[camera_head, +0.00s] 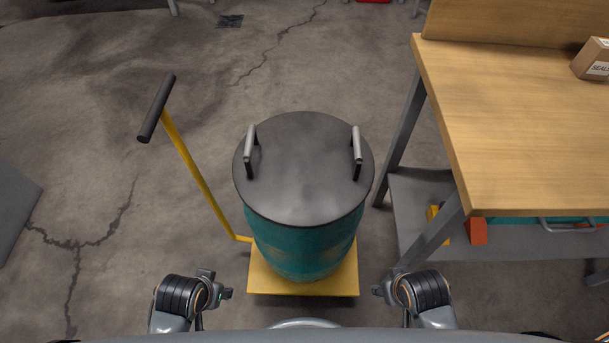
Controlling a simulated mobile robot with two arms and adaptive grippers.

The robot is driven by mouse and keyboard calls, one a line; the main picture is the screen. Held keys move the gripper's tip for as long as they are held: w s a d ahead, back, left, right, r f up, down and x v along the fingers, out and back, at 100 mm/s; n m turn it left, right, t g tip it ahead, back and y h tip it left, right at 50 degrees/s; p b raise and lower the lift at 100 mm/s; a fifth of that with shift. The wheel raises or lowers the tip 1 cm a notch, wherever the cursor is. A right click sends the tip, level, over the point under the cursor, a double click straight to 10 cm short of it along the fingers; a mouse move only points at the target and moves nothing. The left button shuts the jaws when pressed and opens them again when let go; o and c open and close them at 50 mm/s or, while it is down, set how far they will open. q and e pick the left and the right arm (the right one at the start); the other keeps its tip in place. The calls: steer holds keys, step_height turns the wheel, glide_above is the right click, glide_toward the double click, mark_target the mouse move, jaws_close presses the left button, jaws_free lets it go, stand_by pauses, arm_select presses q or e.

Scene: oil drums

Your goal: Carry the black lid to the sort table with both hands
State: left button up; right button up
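The black lid (304,180) sits flat on top of a teal drum (300,248) in the middle of the head view. It has two upright grey handles, a left one (250,146) and a right one (357,146). My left gripper (227,293) is low in the view, to the left of the drum and apart from it. My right gripper (379,290) is low to the right of the drum, also apart from it. Both are nearer to me than the lid and touch neither handle. Their fingers are too small to tell open from shut.
The drum stands on a yellow cart (262,280) with a black-gripped handle (157,108) leaning up on the left. A wooden-topped table (500,120) stands at the right, with a cardboard box (592,62) and a grey lower shelf (420,190). Cracked floor (110,190) is open at the left.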

step_height(320, 180, up, 5)
steer(key=w+n+t+h+b, duration=0.1)
steer(key=n, duration=0.1)
arm_select(q)
steer(key=w+a+r+m+t+y, duration=0.3)
steer(key=w+r+m+t, duration=0.15)
steer(key=r+m, duration=0.2)
steer(key=w+a+r+m+t+y, duration=0.35)
steer(key=w+r+m, duration=0.2)
steer(key=r, duration=0.25)
steer(key=m+t+h, duration=0.7)
steer(key=m+h, duration=0.1)
steer(key=m, duration=1.4)
glide_toward(250, 150)
steer(key=s+f, duration=0.2)
arm_select(e)
steer(key=n+t, duration=1.4)
steer(key=n, duration=1.7)
glide_toward(357, 145)
steer(key=s+f, duration=0.1)
steer(key=s, duration=0.2)
arm_select(q)
steer(key=shift+a+y, duration=0.1)
steer(key=shift+y, duration=0.15)
arm_select(e)
steer(key=shift+w, duration=0.15)
arm_select(q)
steer(key=shift+w, duration=0.1)
